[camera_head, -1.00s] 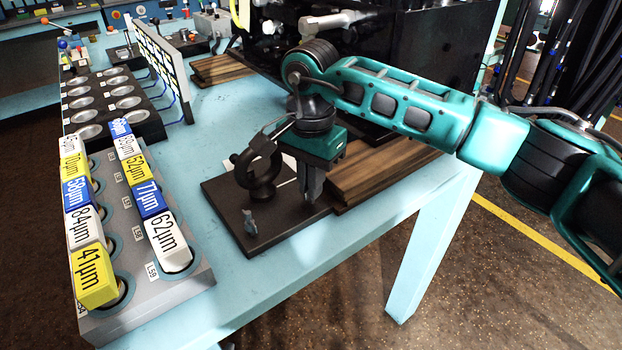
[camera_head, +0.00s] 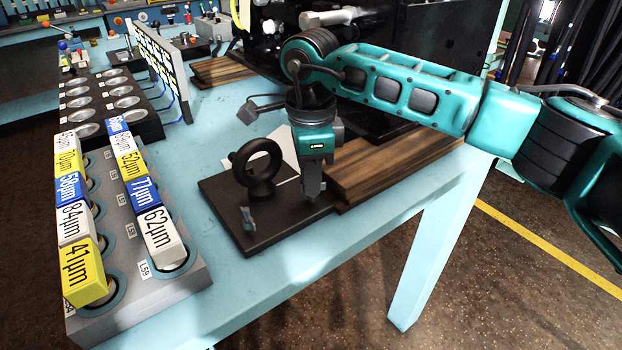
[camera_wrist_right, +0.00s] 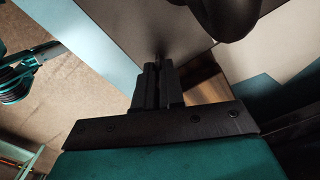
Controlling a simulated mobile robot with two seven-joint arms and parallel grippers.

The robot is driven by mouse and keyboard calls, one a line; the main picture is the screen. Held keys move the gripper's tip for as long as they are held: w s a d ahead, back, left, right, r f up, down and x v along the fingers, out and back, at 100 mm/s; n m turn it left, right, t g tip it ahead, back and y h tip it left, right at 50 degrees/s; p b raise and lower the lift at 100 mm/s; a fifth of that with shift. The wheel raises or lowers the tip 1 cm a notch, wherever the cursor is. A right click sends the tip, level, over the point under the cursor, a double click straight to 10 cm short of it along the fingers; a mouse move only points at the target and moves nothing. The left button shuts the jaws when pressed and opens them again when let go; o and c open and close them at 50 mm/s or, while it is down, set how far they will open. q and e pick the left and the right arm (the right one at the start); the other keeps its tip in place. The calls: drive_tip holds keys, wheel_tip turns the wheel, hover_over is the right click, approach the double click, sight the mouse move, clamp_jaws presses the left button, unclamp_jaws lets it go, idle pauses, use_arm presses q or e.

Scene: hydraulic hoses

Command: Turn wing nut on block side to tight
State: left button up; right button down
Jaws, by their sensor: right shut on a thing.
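A black base plate (camera_head: 262,222) lies on the light blue table, with a black ring-shaped clamp (camera_head: 258,170) standing on it. A grey wing nut (camera_head: 248,219) stands upright near the plate's front left corner, apart from my gripper. My right gripper (camera_head: 312,192) points down at the plate's right side, beside the wooden boards. Its fingers are close together on a small dark part, which I take to be the other wing nut; the fingers mostly hide it. In the wrist view the fingers (camera_wrist_right: 158,72) also show close together over the plate. My left gripper is not in view.
Dark wooden boards (camera_head: 385,165) lie right of the plate. A grey rack (camera_head: 130,290) with several labelled blocks stands at the left. A black machine (camera_head: 400,40) stands behind. Bare table (camera_head: 225,105) lies behind the plate.

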drive_tip(key=shift+m, duration=0.9)
drive_tip(key=m+b, duration=0.1)
drive_tip(key=m, duration=0.2)
drive_tip(key=shift+w+m, duration=0.15)
drive_tip(key=shift+m, duration=0.25)
drive_tip(key=m, duration=0.5)
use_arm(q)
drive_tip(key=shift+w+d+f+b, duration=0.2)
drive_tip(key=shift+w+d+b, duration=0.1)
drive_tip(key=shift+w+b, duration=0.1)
use_arm(e)
drive_tip(key=shift+d+m, duration=0.1)
drive_tip(key=shift+m, duration=0.9)
drive_tip(key=c, duration=1.2)
unclamp_jaws()
drive_tip(key=shift+c, duration=0.2)
